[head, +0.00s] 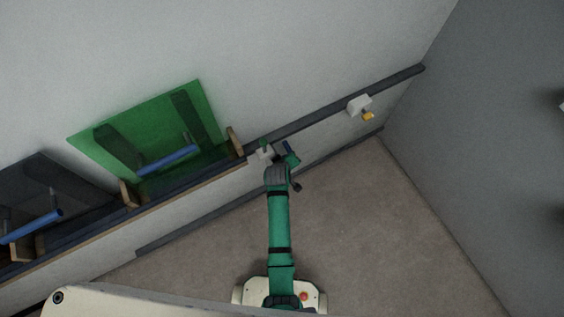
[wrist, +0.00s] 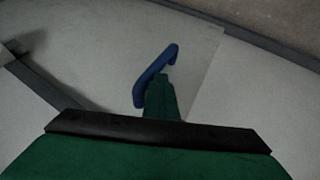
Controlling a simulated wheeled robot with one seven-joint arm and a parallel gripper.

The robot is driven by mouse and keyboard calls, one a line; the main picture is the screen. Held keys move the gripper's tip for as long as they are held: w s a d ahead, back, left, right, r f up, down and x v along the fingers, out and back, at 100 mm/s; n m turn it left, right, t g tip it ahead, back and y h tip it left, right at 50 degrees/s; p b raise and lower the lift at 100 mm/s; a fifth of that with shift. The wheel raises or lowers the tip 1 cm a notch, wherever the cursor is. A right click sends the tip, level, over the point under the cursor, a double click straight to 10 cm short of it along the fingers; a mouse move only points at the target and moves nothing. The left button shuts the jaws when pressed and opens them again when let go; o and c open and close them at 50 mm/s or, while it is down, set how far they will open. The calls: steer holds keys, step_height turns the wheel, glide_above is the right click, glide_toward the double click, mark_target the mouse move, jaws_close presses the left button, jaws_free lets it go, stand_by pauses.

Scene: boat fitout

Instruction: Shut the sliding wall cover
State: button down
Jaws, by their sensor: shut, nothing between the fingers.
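The sliding wall cover (wrist: 195,55) looks like a pale, flat panel in the wrist view, with a visible edge on its right side. A blue bar handle (wrist: 155,75) stands out from it and shows as a small blue piece in the head view (head: 287,147). My gripper (wrist: 160,82) is shut with nothing in it. Its green fingers reach the lower side of the handle, beside it, not around it; I cannot tell whether they touch. In the head view my gripper (head: 290,158) is at the low wall strip, and the arm hides part of the cover.
A dark rail (head: 335,110) runs along the wall above the strip. A white box with a yellow part (head: 359,105) is to the right; another pale box (head: 264,154) is close to my gripper. Left are a green see-through panel (head: 130,125) and blue handles. Floor (head: 370,220) is clear right.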

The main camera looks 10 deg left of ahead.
steer(key=s+a+r, duration=0.3)
steer(key=s+r, duration=0.5)
steer(key=shift+s+a, duration=0.15)
steer(key=shift+s, duration=0.2)
steer(key=s+d+r+m+t+y, duration=0.1)
steer(key=s+d+r+m+t, duration=0.1)
steer(key=s, duration=0.6)
steer(key=s+d+r+m+t, duration=0.1)
steer(key=s+d+r+t, duration=0.15)
steer(key=s, duration=0.45)
steer(key=s+d+r+m+t, duration=0.1)
steer(key=s+r+m, duration=0.1)
steer(key=s+r, duration=0.4)
steer(key=s+d+r+m+t, duration=0.1)
steer(key=s+r+m+t, duration=0.1)
steer(key=s+r, duration=0.4)
step_height(320, 180, up, 5)
steer(key=shift+s+r+m, duration=0.1)
steer(key=shift+s+m, duration=0.1)
steer(key=shift+m, duration=0.3)
